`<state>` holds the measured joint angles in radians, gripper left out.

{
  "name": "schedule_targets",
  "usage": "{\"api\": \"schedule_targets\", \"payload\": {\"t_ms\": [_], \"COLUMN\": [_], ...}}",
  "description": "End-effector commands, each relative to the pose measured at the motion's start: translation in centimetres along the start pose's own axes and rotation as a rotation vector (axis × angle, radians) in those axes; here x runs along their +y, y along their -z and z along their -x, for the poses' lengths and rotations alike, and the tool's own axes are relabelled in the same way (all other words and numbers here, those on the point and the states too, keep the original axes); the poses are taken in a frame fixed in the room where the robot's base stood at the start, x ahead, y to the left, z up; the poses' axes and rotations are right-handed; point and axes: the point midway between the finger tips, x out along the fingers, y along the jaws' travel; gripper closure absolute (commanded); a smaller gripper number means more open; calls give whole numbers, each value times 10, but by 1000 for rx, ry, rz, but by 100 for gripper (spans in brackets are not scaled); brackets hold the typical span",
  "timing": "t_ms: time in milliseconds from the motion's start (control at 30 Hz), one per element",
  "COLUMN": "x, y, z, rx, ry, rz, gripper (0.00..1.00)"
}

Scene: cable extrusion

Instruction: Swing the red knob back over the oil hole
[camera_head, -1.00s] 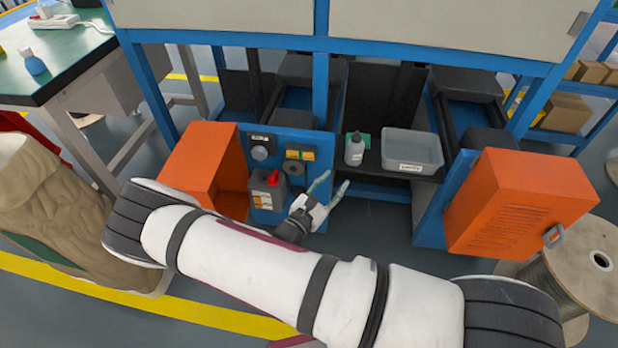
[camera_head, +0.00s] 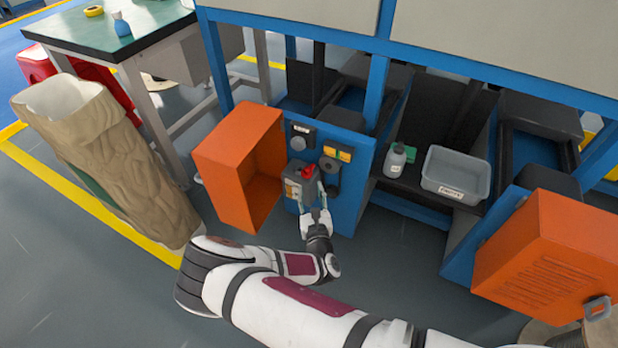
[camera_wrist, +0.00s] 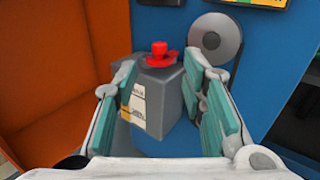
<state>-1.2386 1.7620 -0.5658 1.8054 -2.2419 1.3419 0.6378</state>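The red knob (camera_head: 308,172) sits on top of a grey box (camera_head: 294,187) fixed to the blue panel. In the wrist view the red knob (camera_wrist: 159,50) has a flat round part with a short stub standing up, and the grey box (camera_wrist: 170,95) bears a white and yellow label. The oil hole cannot be made out. My gripper (camera_head: 312,205) is in front of the grey box. In the wrist view my gripper (camera_wrist: 165,95) is open, its teal-padded fingers on either side of the box, below the knob. I cannot tell whether they touch the box.
An orange door (camera_head: 232,160) stands open left of the panel (camera_head: 345,200). A round grey disc (camera_wrist: 215,40) is right of the knob. A bottle (camera_head: 395,162) and a grey bin (camera_head: 455,175) sit on the shelf at right. Another orange cover (camera_head: 545,255) is farther right.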

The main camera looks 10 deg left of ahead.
Motion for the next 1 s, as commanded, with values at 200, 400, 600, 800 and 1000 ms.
{"api": "schedule_targets", "payload": {"t_ms": [200, 400, 600, 800, 1000], "x": [0, 0, 0, 0, 0], "y": [1, 1, 0, 0, 0], "z": [-42, -65, -73, -73, -73], "rx": [-3, -1, 0, 0, 0], "ry": [1, 2, 1, 1, 1], "rz": [-1, -1, 1, 1, 1], "gripper": [62, 62, 62, 62, 100]}}
